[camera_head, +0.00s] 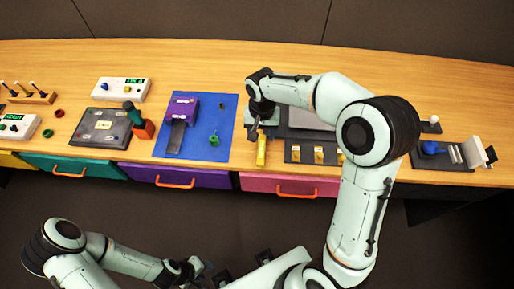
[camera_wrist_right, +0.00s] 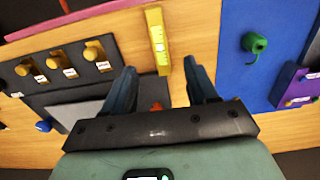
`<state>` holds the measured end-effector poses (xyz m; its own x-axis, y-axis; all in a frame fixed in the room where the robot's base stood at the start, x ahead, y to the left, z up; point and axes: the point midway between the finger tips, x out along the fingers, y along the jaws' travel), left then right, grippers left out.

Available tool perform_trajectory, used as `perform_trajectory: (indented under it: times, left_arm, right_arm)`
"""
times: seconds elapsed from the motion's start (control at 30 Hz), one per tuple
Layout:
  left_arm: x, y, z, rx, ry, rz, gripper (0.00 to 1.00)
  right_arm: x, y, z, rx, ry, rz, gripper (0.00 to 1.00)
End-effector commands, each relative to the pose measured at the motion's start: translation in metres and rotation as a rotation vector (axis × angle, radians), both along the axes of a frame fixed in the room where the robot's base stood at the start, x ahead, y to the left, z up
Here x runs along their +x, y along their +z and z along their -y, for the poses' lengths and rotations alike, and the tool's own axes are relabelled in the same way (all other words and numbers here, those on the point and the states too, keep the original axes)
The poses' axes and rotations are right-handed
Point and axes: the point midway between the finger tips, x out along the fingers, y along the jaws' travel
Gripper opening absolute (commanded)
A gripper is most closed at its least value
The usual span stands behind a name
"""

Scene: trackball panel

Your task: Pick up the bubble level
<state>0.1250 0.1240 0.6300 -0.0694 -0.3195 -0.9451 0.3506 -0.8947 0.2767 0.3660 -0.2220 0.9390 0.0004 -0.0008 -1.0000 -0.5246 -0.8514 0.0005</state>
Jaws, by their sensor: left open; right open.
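The bubble level is a small yellow bar (camera_head: 261,151) on the wooden table near its front edge, beside the dark panel with knobs. In the right wrist view the yellow level (camera_wrist_right: 157,35) stands upright in the picture, its vial on its face. My right gripper (camera_head: 257,126) is above the table just behind the level. In the right wrist view my right gripper (camera_wrist_right: 160,69) is open, and the level's lower end shows between the fingertips, not gripped. My left gripper (camera_head: 203,267) is low in front of the table, open and away from the level.
A dark panel with yellow knobs (camera_wrist_right: 62,62) lies beside the level. A blue mat (camera_head: 228,140) with a purple device (camera_head: 183,107) and a green object (camera_head: 214,140) is on its other side. A pink drawer (camera_head: 290,186) is below the table edge.

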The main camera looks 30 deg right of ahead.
Motion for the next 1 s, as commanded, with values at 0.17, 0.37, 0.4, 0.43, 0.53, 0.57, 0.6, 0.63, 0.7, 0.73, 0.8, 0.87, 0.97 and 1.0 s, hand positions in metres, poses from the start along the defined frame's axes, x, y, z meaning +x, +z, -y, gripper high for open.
perform_trajectory:
  times: [0.17, 0.37, 0.4, 0.43, 0.53, 0.57, 0.6, 0.63, 0.7, 0.73, 0.8, 0.87, 0.97, 1.0]
  left_arm:
    - [-0.002, -0.004, 0.0, 0.0, 0.0, -0.003, 0.43]
    - [-0.003, -0.004, 0.0, 0.0, 0.0, -0.003, 0.43]
    - [-0.002, -0.004, 0.0, 0.0, 0.0, -0.002, 0.43]
    - [-0.002, -0.003, 0.0, 0.0, 0.0, -0.002, 0.43]
    - [-0.001, -0.002, 0.0, 0.0, 0.001, -0.001, 0.43]
    - [-0.001, -0.001, 0.0, 0.0, 0.0, -0.001, 0.43]
    - [-0.001, -0.001, 0.0, 0.0, 0.0, 0.0, 0.43]
    - [-0.001, -0.001, 0.0, 0.0, 0.0, -0.001, 0.43]
    - [-0.001, -0.002, 0.0, 0.0, 0.0, -0.001, 0.43]
    - [-0.001, -0.002, 0.0, 0.0, 0.0, -0.001, 0.43]
    - [-0.001, -0.002, 0.0, 0.0, 0.0, -0.001, 0.43]
    - [-0.001, -0.002, 0.0, 0.0, 0.0, -0.001, 0.43]
    - [-0.001, -0.002, 0.0, 0.0, 0.0, -0.001, 0.43]
    - [-0.001, -0.002, 0.0, 0.0, 0.001, -0.001, 0.43]
  right_arm:
    - [0.0, -0.034, 0.0, 0.0, 0.001, -0.004, 0.57]
    - [0.0, -0.048, 0.0, 0.0, 0.002, -0.001, 0.57]
    - [0.0, -0.051, 0.0, 0.0, 0.002, -0.002, 0.57]
    - [0.0, -0.055, 0.001, 0.0, 0.002, -0.002, 0.57]
    - [-0.001, -0.07, 0.002, 0.0, 0.002, -0.004, 0.57]
    - [-0.001, -0.075, 0.003, 0.0, 0.001, -0.004, 0.57]
    - [-0.001, -0.08, 0.003, 0.001, 0.001, -0.003, 0.57]
    - [-0.001, -0.085, 0.002, 0.001, 0.002, -0.004, 0.57]
    - [-0.001, -0.093, 0.002, 0.0, 0.002, -0.002, 0.57]
    - [-0.001, -0.095, 0.002, 0.0, 0.002, -0.002, 0.57]
    - [-0.001, -0.098, 0.002, 0.001, 0.002, -0.001, 0.57]
    - [0.0, -0.099, 0.002, 0.001, 0.002, 0.001, 0.57]
    - [0.0, -0.099, 0.003, 0.001, 0.002, 0.001, 0.57]
    - [0.0, -0.099, 0.003, 0.001, 0.002, 0.001, 0.57]
